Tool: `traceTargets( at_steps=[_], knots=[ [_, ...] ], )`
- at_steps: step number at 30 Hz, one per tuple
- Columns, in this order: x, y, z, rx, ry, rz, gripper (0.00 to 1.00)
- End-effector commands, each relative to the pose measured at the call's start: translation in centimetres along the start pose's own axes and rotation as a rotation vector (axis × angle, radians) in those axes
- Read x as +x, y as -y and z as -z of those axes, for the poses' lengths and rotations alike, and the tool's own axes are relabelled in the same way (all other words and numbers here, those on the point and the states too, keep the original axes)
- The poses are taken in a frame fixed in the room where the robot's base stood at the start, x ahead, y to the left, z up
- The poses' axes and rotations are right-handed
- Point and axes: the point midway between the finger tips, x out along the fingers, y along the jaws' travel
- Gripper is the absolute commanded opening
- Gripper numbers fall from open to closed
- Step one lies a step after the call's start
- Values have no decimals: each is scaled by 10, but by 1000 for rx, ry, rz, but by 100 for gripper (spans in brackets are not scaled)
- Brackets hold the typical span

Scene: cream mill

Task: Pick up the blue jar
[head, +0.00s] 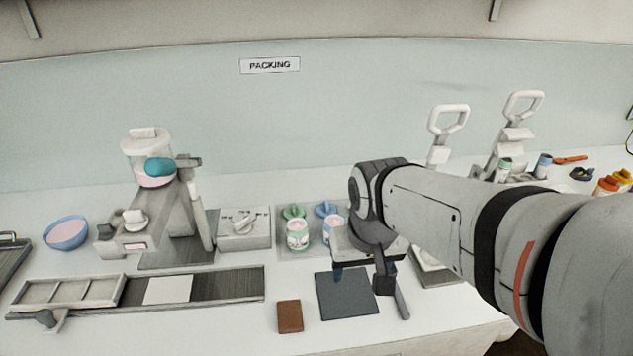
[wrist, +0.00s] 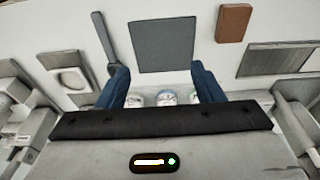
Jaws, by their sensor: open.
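A jar with a blue top and pale pink contents or label (head: 331,232) stands on the counter in the head view, just left of my wrist. A similar jar with a green top (head: 297,236) stands beside it on the left. My gripper (head: 362,280) is open and empty above the dark square mat, in front and to the right of these jars. In the wrist view its two blue fingers (wrist: 160,72) are spread apart.
The dark mat (head: 347,294) and a brown block (head: 289,316) lie in front. A dispenser machine (head: 150,165) and blue bowl (head: 66,233) stand left.

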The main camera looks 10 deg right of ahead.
Motion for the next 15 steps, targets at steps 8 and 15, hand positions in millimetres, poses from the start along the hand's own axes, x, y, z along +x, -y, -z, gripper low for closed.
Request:
traceTargets(
  at_steps=[8, 15],
  knots=[
    [11, -1, 95, -3, 96, 1, 73],
    [49, -4, 160, -2, 165, 2, 73]
  ],
)
